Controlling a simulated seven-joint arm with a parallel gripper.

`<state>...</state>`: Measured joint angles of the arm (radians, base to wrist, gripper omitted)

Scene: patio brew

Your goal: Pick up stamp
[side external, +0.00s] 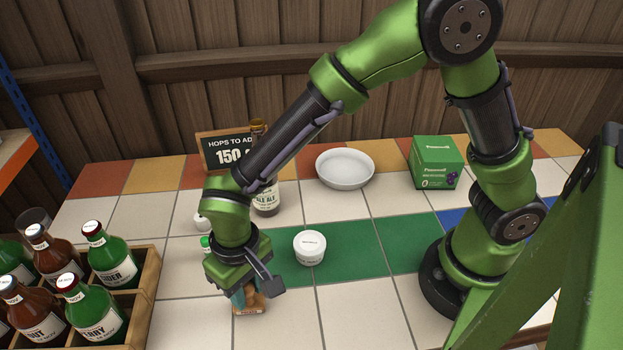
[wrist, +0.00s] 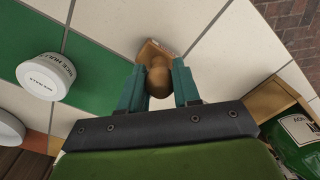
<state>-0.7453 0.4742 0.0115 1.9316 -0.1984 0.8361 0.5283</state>
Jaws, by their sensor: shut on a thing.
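The stamp (wrist: 158,80) has a rounded brown wooden handle and a lighter wooden base. In the wrist view it sits between the two teal fingers of my gripper (wrist: 160,88), which is shut on its handle. In the side external view the stamp (side external: 250,304) shows under my gripper (side external: 246,295), at or just above the white tiles near the front. I cannot tell whether its base touches the tile. The fingers and wrist hide part of the handle.
A white lidded tub (side external: 310,248) stands on the green tiles right of my gripper. A wooden crate (side external: 146,290) of bottles is close on the left. A brown bottle (side external: 266,200), a chalkboard sign (side external: 222,152), a white bowl (side external: 345,169) and a green box (side external: 436,162) stand farther back.

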